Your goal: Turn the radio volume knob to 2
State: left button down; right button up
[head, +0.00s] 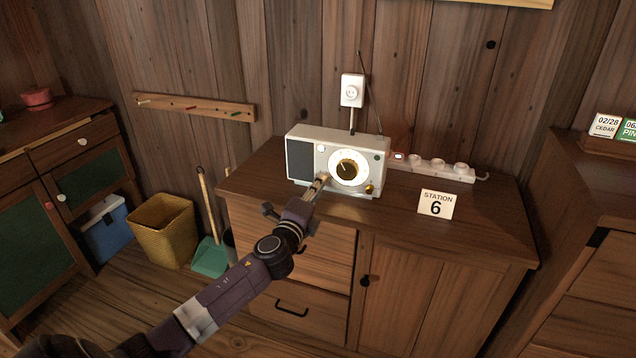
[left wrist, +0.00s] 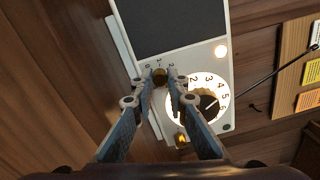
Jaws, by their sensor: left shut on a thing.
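The white radio (head: 310,142) stands on the wooden cabinet, with a dark speaker grille at its left and a round lit dial (head: 348,168). My left gripper (head: 322,181) reaches the radio's front, left of the dial. In the left wrist view, its fingers (left wrist: 161,84) are closed around a small brass knob (left wrist: 160,76) with 0, 1 and 2 printed around it. I cannot tell which number this knob points to. The large dial (left wrist: 208,102) has higher numbers around it. My right gripper is not in view.
A "STATION 6" card (head: 436,205) stands on the cabinet top (head: 490,215). A power strip (head: 440,169) lies behind it. A thin antenna (head: 370,95) rises behind the radio. A basket (head: 161,230) and a green dustpan (head: 210,257) are on the floor at left.

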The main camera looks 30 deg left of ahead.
pick_arm(q)
jog(key=shift+m, duration=0.7)
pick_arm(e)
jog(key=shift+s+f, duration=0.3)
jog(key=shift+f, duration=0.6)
pick_arm(q)
jog(key=c, duration=1.9)
grip_release()
jog(key=v, duration=1.2)
